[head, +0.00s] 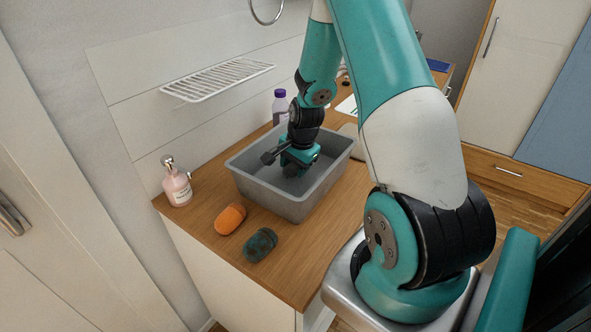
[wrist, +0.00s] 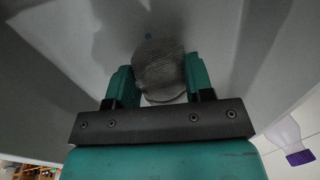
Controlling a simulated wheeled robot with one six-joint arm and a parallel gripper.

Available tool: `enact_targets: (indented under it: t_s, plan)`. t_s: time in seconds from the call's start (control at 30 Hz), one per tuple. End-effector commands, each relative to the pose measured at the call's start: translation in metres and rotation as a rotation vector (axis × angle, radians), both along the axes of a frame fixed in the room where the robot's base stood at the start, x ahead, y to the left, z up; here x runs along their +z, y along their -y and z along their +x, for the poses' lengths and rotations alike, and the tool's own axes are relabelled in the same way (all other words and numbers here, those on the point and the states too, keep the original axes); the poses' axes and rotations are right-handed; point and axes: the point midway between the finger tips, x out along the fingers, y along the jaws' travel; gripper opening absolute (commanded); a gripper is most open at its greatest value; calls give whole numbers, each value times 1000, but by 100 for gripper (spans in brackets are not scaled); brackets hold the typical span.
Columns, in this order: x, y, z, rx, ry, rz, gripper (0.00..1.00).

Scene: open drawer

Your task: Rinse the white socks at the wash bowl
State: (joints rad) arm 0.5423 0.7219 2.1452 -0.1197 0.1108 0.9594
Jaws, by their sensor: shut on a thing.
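The wash bowl (head: 308,205) is a grey rectangular basin on the wooden counter. My gripper (head: 296,166) reaches down inside it. In the wrist view my gripper (wrist: 158,72) is shut on a rounded, ribbed bundle, the white socks (wrist: 160,66), which look grey in the shade. The bundle sits between the two green fingers, with the grey bowl wall and floor around it. In the head view the socks are hidden by the gripper and bowl. I cannot tell whether they touch the bowl floor.
An orange bundle (head: 230,218) and a dark green bundle (head: 261,245) lie on the counter in front of the bowl. A pink soap bottle (head: 177,186) stands to the left. A purple-capped bottle (head: 280,106) stands behind the bowl. A wire rack (head: 220,79) is on the wall above.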

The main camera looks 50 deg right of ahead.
Motion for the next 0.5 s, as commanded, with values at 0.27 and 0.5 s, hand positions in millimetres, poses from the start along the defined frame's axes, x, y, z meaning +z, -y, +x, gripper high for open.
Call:
enact_targets:
  t_s: [0.27,0.5]
  plan:
    - [1,0,0,0,0,0,25]
    - [19,0,0,0,1,0,25]
